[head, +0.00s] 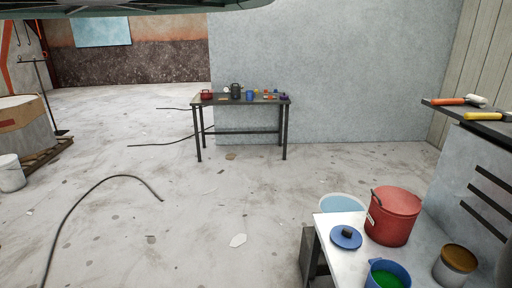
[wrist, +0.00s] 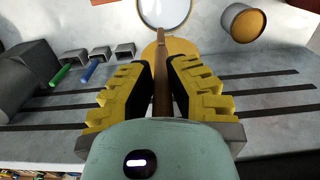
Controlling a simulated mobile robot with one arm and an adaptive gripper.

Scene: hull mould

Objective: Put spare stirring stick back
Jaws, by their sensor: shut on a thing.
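In the wrist view my gripper (wrist: 161,64) has its yellow-and-black fingers closed on a brown stick (wrist: 162,92). The stick runs lengthwise between the fingers, and its thin far end sticks out past the fingertips. A yellow-orange round thing (wrist: 149,50) shows behind the stick, partly hidden by the fingers. Small square grey holders (wrist: 75,57) stand at the left, with a green stick (wrist: 60,75) and a blue stick (wrist: 89,71) beside them. My gripper does not show in the head view.
A far table (head: 240,101) stands by the wall. A hose (head: 75,211) crosses the mostly open floor.

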